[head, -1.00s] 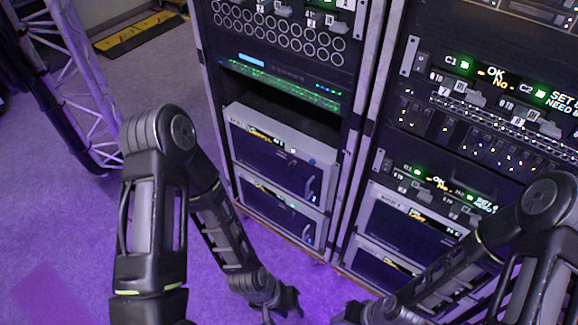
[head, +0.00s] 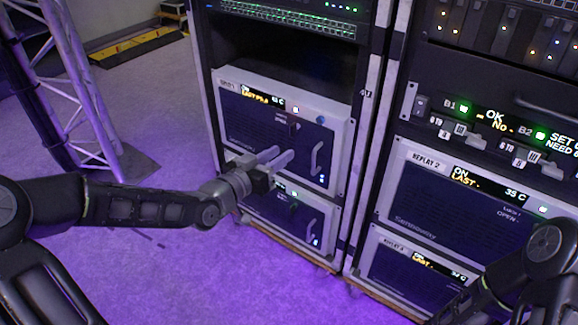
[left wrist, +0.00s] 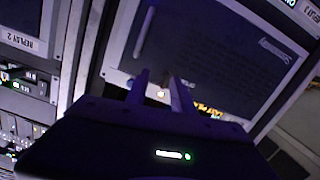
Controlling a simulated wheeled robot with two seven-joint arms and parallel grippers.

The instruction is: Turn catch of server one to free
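Server one, as I take it, is the upper grey-framed unit (head: 240,125) in the left rack, with a dark front, a lit display (head: 262,97) and a handle (head: 316,158) at right. Its catch looks to be the small dark piece (head: 294,127) right of the display; its setting is too small to read. My left gripper (head: 284,154) is in front of this unit, below the catch, fingers apart and empty. In the left wrist view the open fingers (left wrist: 158,82) point at the dark panel (left wrist: 215,65). My right arm shows at lower right; its gripper is out of frame.
A second similar unit (head: 262,211) sits directly below. The right rack holds REPLAY 2 (head: 430,205) and another unit (head: 400,272) under it. A truss leg (head: 75,90) stands at left. Purple floor (head: 150,265) is clear in front.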

